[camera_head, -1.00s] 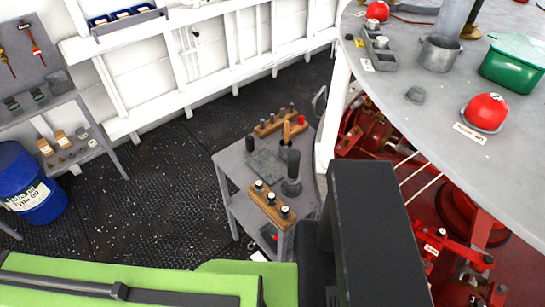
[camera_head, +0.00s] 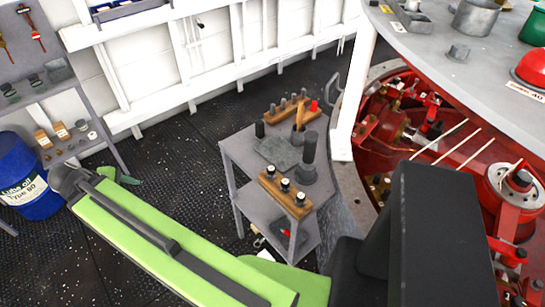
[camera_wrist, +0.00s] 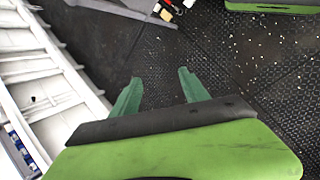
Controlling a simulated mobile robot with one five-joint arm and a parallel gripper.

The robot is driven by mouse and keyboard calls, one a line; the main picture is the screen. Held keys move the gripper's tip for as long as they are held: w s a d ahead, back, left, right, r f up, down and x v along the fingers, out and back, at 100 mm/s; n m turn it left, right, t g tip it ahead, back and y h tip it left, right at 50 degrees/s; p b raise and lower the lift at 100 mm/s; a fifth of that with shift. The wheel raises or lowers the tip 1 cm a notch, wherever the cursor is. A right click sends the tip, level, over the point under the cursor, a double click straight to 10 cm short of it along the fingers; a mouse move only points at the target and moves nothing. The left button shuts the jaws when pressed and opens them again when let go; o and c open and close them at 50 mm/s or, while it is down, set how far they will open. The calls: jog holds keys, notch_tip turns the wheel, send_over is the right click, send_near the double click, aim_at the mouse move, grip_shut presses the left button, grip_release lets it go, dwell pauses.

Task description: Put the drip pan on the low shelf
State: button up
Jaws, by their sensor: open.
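A flat grey piece (camera_head: 278,152) lies on top of the small grey cart; it may be the drip pan, but I cannot tell surely. The cart has a low shelf (camera_head: 299,244) under its top, partly seen, with small items on it. Another low shelf (camera_head: 75,148) is on the grey rack at left, holding small boxes and cups. My gripper (camera_wrist: 157,90) is open and empty above the dark deck in the wrist view. In the head view it (camera_head: 122,177) is far to the left of the cart, near the blue drum.
A blue drum (camera_head: 27,180) stands at left. Wooden blocks with pegs (camera_head: 286,194) and a dark cylinder stand on the cart. A round grey table (camera_head: 440,60) is at upper right over red machinery (camera_head: 440,120). White wall framing (camera_head: 210,75) runs behind. Deck between rack and cart is clear.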

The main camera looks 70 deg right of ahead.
jog(key=s+d+f+n+g+h+b, duration=0.15)
jog(key=s+d+f+b, duration=0.3)
jog(key=d, duration=0.55)
jog(key=n+g+h+b, duration=0.7)
jog(key=h+b, duration=0.1)
jog(key=b, duration=0.6)
send_near(258, 129)
jog(key=v, duration=0.3)
jog(key=shift+w+a+f+m+y, duration=0.1)
jog(key=shift+w+f+m+y, duration=0.15)
jog(key=shift+w+f, duration=0.05)
jog(key=shift+s+r, duration=0.1)
jog(key=shift+r, duration=0.15)
jog(key=shift+s+r, duration=0.1)
jog(key=x, duration=1.2)
jog(key=shift+r, duration=0.1)
jog(key=shift+w+x, duration=0.15)
jog(key=shift+x, duration=1.2)
jog(key=shift+w+x, duration=0.15)
jog(key=shift+x, duration=1.2)
grip_shut()
